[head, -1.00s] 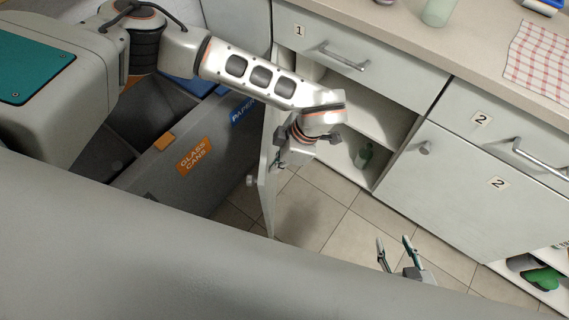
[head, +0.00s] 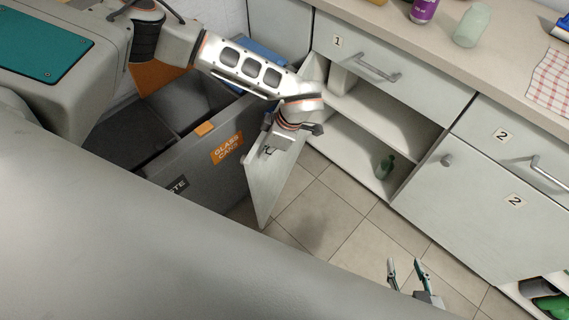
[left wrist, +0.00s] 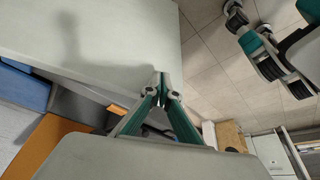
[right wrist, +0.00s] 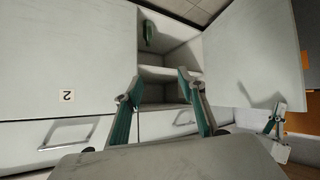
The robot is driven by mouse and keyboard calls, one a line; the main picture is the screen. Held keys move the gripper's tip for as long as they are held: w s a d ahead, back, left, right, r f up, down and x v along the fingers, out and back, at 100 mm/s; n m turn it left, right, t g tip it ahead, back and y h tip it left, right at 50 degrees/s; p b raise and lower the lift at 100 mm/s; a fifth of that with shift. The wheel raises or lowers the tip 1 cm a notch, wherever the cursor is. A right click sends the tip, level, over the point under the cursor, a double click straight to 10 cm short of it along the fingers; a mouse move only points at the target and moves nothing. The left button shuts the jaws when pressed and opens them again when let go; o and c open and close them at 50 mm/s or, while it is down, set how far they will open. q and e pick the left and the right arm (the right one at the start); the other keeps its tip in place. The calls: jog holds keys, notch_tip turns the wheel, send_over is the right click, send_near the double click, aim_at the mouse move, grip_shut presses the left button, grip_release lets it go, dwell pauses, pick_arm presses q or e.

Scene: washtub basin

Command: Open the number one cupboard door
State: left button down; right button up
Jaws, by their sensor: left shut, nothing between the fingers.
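The number one cupboard door (head: 273,182) stands wide open in the head view, swung out to the left of the cupboard (head: 350,115), with its plain inner face showing. My left gripper (head: 268,150) is at the door's upper part, on the inner-face side. In the left wrist view, its fingertips (left wrist: 161,80) are together beside the pale door panel (left wrist: 90,35); whether they touch it I cannot tell. My right gripper (head: 405,267) is open and empty above the floor. It also shows in the right wrist view (right wrist: 158,86), with the door (right wrist: 255,50) at upper right.
Grey waste bins (head: 190,150) stand left of the door. A green bottle (head: 385,167) is on the cupboard's lower shelf. The number 1 drawer (head: 385,62) and the number two door (head: 480,190) are closed. Tiled floor (head: 335,205) is clear in front of the cupboard.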

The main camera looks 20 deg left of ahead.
pick_arm(q)
jog(key=a+p, duration=0.2)
jog(key=a, duration=0.7)
jog(key=shift+w, duration=0.15)
pick_arm(e)
jog(key=shift+s+a+r, duration=0.1)
jog(key=shift+a+r, duration=0.3)
jog(key=shift+r, duration=0.2)
pick_arm(q)
jog(key=shift+f, duration=0.1)
jog(key=d, duration=0.2)
jog(key=s+d+r+p, duration=0.1)
jog(key=d, duration=0.1)
jog(key=shift+d, duration=0.1)
jog(key=v, duration=0.8)
jog(key=shift+s+r+p, duration=0.4)
jog(key=shift+s+r, duration=0.05)
jog(key=shift+s, duration=0.35)
pick_arm(e)
jog(key=shift+s+d+r, duration=0.25)
jog(key=shift+s+r, duration=0.05)
jog(key=shift+r, duration=0.25)
jog(key=shift+s+d+r, duration=0.25)
jog(key=shift+s+r, duration=0.05)
jog(key=shift+r, duration=0.25)
